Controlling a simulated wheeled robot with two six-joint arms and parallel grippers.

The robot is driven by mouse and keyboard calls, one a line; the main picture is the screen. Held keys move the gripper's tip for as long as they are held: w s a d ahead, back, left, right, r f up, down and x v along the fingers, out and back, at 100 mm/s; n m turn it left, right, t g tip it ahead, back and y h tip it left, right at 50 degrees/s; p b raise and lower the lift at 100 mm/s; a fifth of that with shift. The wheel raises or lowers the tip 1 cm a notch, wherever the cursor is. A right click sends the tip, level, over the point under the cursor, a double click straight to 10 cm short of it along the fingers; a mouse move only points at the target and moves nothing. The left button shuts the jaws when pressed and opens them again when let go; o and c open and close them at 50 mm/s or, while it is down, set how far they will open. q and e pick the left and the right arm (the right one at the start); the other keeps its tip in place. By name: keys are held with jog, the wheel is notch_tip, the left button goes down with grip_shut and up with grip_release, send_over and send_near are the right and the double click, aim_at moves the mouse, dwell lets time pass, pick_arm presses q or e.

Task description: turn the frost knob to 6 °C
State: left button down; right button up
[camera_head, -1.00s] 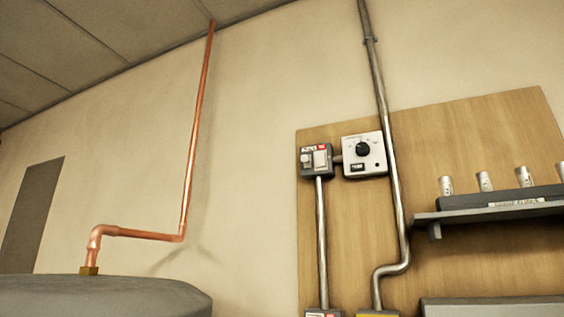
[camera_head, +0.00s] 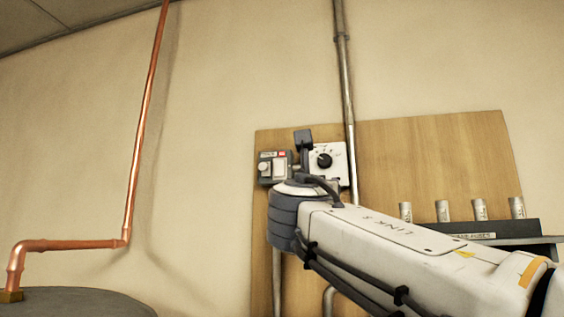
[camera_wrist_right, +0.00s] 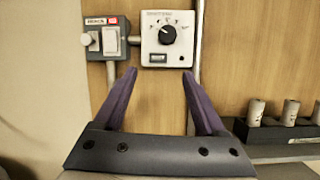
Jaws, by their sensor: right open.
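The frost knob (camera_head: 324,160) is a round black knob on a white thermostat box (camera_head: 337,155) on the wooden board. In the right wrist view the knob (camera_wrist_right: 167,35) sits on the white box (camera_wrist_right: 154,53), with a dial scale around its upper side and a small dark display below it. The scale figures are too small to read. My right gripper (camera_wrist_right: 158,75) is open and empty, its two purple fingers pointing toward the box, below the knob and apart from it. In the head view my right arm covers the lower part of the box. My left gripper is not in view.
A grey switch box (camera_head: 273,168) with a red label sits just left of the thermostat. A metal conduit (camera_head: 346,95) runs down beside it. Several metal cylinders (camera_head: 442,211) stand on a dark shelf at right. A copper pipe (camera_head: 147,120) climbs the wall at left.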

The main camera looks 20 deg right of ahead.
aim_at(324, 162)
jog(key=shift+n+h, duration=0.3)
jog(key=shift+h, duration=0.1)
jog(key=w+d+r+p, duration=0.5)
jog(key=r+p, duration=0.1)
jog(key=p, duration=0.2)
jog(key=shift+w+d, duration=0.3)
jog(key=shift+d, duration=0.05)
jog(key=shift+w+d+r+p, duration=0.15)
jog(key=shift+w+d+p, duration=0.3)
jog(key=shift+w, duration=0.1)
jog(key=shift+a, duration=0.1)
grip_shut()
